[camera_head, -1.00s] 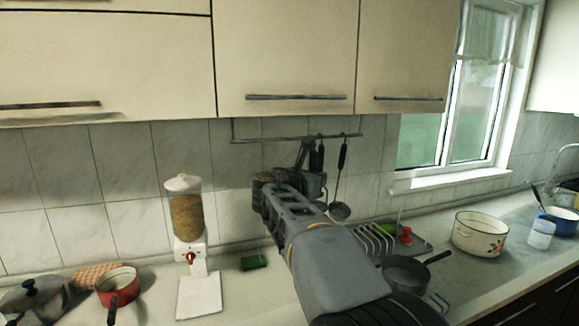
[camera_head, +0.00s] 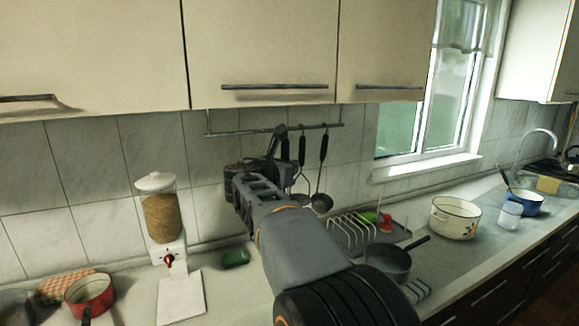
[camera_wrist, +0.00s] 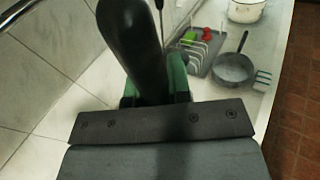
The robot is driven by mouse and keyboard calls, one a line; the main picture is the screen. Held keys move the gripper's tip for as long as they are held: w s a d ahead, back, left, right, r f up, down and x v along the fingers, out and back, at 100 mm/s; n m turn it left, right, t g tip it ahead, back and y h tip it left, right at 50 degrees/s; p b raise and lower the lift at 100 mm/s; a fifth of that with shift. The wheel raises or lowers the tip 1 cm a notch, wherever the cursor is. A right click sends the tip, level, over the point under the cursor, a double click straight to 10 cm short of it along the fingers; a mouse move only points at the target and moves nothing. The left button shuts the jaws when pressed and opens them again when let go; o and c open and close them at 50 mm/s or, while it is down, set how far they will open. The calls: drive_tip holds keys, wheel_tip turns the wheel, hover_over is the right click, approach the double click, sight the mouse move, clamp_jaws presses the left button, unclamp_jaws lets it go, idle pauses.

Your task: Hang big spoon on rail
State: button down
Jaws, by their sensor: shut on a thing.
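The rail (camera_head: 232,132) runs along the tiled wall under the cabinets; part of it also shows as a metal bar in the wrist view (camera_wrist: 18,14). My gripper (camera_head: 277,138) is at the rail's height, in front of its middle from the head view. In the wrist view, its green-sided fingers (camera_wrist: 155,90) are shut on a thick black handle (camera_wrist: 133,40), apparently the big spoon's. The spoon's lower part is hidden behind the arm and gripper. Other black-handled utensils hang to the right, including a ladle (camera_head: 322,202).
A dish rack (camera_head: 350,235), a grey pan (camera_head: 388,262) and a white pot (camera_head: 456,217) stand to the right.

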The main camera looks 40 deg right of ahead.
drive_tip(key=w+d+f+p, duration=0.2)
drive_tip(key=w+p, duration=0.4)
drive_tip(key=w, duration=0.6)
drive_tip(key=shift+w+d+p, duration=0.3)
drive_tip(key=shift+w+d, duration=0.05)
drive_tip(key=shift+d, duration=0.3)
idle(0.8)
drive_tip(key=shift+f, duration=0.15)
drive_tip(key=c, duration=1)
unclamp_jaws()
